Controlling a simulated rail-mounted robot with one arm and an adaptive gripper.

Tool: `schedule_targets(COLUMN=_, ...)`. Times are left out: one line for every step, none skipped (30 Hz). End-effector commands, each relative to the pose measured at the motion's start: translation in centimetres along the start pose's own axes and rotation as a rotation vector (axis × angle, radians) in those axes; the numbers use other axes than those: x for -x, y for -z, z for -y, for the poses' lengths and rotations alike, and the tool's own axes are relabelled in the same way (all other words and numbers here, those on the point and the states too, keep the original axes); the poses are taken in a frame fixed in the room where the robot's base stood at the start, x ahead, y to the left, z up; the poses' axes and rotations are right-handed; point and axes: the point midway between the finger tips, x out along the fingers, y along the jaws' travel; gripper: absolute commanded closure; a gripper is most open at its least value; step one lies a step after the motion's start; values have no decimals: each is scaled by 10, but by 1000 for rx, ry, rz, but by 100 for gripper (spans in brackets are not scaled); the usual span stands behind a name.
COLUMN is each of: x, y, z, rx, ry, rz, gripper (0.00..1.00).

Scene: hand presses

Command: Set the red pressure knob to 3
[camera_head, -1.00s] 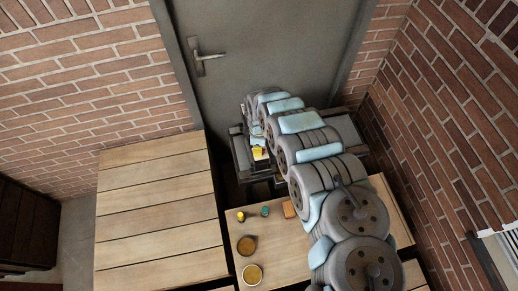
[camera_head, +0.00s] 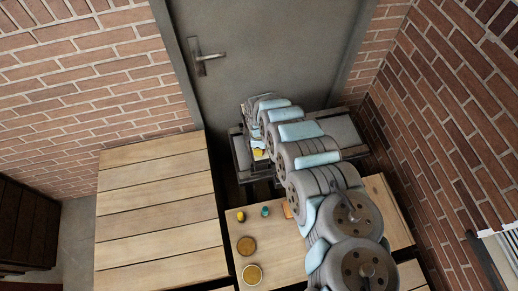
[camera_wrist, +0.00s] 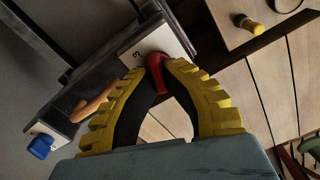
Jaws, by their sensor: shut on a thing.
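The red knob (camera_wrist: 157,60) sits at the edge of a white plate (camera_wrist: 170,38) in the wrist view. A dark mark that looks like a 3 is on the plate beside it. My gripper (camera_wrist: 158,66) has yellow ribbed fingers with dark inner pads, and their tips are closed on the red knob, hiding part of it. Which way the knob points is not clear. In the head view my gripper (camera_head: 258,154) shows only as a bit of yellow at the dark press stand, mostly hidden by my arm; the red knob cannot be made out there.
A blue knob (camera_wrist: 40,146) and an orange handle-like part (camera_wrist: 95,103) are on the same dark unit. Wooden tables (camera_head: 160,215) stand in front, with a yellow piece (camera_head: 241,216), a teal piece (camera_head: 265,211) and two round dishes. A grey door (camera_head: 270,60) is behind.

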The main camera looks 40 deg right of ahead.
Motion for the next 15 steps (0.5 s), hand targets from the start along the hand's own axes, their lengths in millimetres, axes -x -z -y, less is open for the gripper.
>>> schedule_targets(x=-1, y=0, z=0, rx=0, ry=0, rz=0, gripper=100)
schedule_targets(x=-1, y=0, z=0, rx=0, ry=0, rz=0, gripper=100)
schedule_targets(x=-1, y=0, z=0, rx=0, ry=0, rz=0, gripper=100)
schedule_targets(x=-1, y=0, z=0, rx=0, ry=0, rz=0, gripper=100)
schedule_targets(x=-1, y=0, z=0, rx=-2, ry=0, rz=0, gripper=100)
schedule_targets(x=-1, y=0, z=0, rx=-4, ry=0, rz=0, gripper=100)
schedule_targets(x=-1, y=0, z=0, rx=-8, ry=0, rz=0, gripper=100)
schedule_targets(x=-1, y=0, z=0, rx=-13, ry=0, rz=0, gripper=100)
schedule_targets(x=-1, y=0, z=0, rx=-22, ry=0, rz=0, gripper=100)
schedule_targets(x=0, y=0, z=0, rx=-30, ry=0, rz=0, gripper=100)
schedule_targets(x=0, y=1, z=0, rx=-39, ry=0, rz=0, gripper=100)
schedule_targets(x=0, y=1, z=0, rx=-54, ry=-1, rz=0, gripper=100)
schedule_targets(x=0, y=1, z=0, rx=-69, ry=-1, rz=-1, gripper=100)
schedule_targets(x=0, y=1, z=-1, rx=-83, ry=-2, rz=-1, gripper=100)
schedule_targets(x=0, y=2, z=-1, rx=-107, ry=-2, rz=-1, gripper=100)
